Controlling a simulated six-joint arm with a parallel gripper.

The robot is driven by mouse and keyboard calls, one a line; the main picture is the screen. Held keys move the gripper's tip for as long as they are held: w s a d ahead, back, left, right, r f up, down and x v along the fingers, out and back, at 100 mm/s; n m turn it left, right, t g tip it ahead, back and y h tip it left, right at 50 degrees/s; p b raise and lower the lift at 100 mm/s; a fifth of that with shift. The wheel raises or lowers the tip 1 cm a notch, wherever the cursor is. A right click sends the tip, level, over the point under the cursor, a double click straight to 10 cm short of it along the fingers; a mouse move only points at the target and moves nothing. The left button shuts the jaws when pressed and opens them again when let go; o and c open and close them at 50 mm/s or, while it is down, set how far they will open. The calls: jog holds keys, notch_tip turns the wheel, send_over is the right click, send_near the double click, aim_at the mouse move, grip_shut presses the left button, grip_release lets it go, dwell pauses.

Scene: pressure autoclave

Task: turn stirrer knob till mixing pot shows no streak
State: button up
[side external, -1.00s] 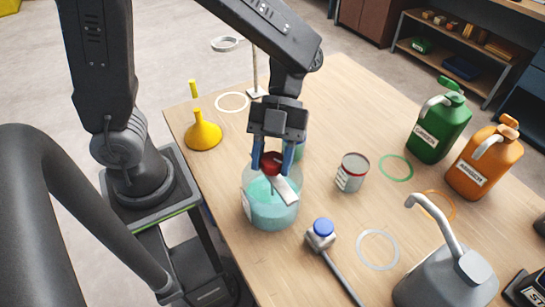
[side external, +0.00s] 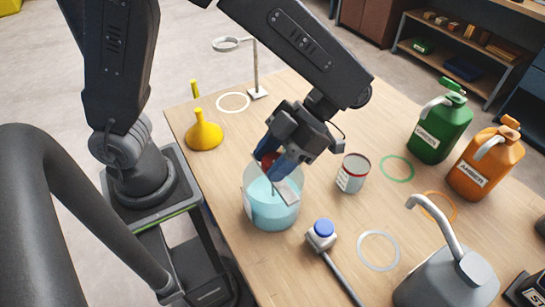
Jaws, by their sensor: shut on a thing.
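The mixing pot (side external: 272,212) is a clear round vessel with pale blue liquid, standing on the wooden table near its front left edge. The liquid looks even in colour, and I make out no clear streak from this angle. The red stirrer knob (side external: 269,160) is above the pot's opening, partly hidden by my fingers. My gripper (side external: 271,166) is shut on the knob and tilted, with the wrist leaning up to the right. A pale flat piece (side external: 286,191) shows at the pot's front right, below the fingers.
A grey can (side external: 352,174) with a red rim stands right of the pot. A blue-capped tool (side external: 322,235) lies in front right. A yellow funnel (side external: 203,132) and a ring stand (side external: 257,75) are behind. Green (side external: 439,128), orange (side external: 484,160) and grey (side external: 446,275) jugs stand at right.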

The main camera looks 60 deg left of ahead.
jog(key=shift+m+y, duration=0.4)
jog(key=shift+m, duration=0.2)
jog(key=o, duration=0.9)
jog(key=v, duration=1.3)
jog(key=shift+w+r, duration=0.25)
jog(key=shift+r, duration=0.1)
